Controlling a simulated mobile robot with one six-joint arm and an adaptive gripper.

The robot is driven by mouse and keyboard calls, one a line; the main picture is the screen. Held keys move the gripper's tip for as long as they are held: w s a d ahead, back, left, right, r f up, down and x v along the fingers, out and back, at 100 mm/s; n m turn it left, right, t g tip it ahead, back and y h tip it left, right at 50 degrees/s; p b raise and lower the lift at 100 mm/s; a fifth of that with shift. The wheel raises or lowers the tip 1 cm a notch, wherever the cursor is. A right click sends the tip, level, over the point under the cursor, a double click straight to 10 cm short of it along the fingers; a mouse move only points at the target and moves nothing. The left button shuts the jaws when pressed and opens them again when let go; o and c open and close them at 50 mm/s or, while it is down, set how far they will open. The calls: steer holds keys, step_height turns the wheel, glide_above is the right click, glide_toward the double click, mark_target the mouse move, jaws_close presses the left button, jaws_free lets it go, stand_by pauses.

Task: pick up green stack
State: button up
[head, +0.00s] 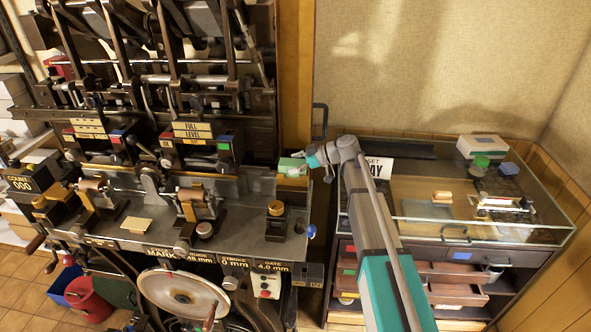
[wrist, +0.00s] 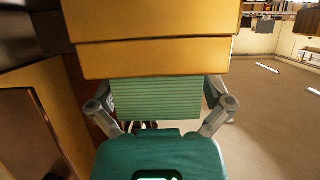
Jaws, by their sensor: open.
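The green stack (wrist: 155,98) shows in the wrist view as a block of thin pale-green layers, directly ahead of my gripper. My gripper (wrist: 163,92) is open, with one finger at each side of the stack; I cannot tell whether either finger touches it. The upper part of the stack is hidden behind yellow-orange panels. In the head view a small green and white thing (head: 291,166), apparently the stack, lies at the right end of the press bench. My gripper (head: 309,160) is beside it, partly hidden by my wrist.
Yellow-orange panels (wrist: 155,57) hang close above my gripper. The press (head: 160,130) fills the left. A glass-topped case (head: 420,205) stands right, with a green disc (head: 480,162) and a blue block (head: 508,168). A black handle (head: 319,120) rises behind my wrist.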

mark_target(293, 162)
stand_by(0.3)
steer(key=c, duration=1.2)
steer(key=shift+r, duration=0.2)
steer(key=shift+c, duration=0.2)
step_height(293, 162, up, 3)
steer(key=p, duration=0.3)
steer(key=shift+f, duration=0.1)
steer(key=s+a+r+p, duration=0.9)
steer(key=a+r+p, duration=0.1)
steer(key=shift+s, duration=0.3)
steer(key=shift+a+f, duration=0.1)
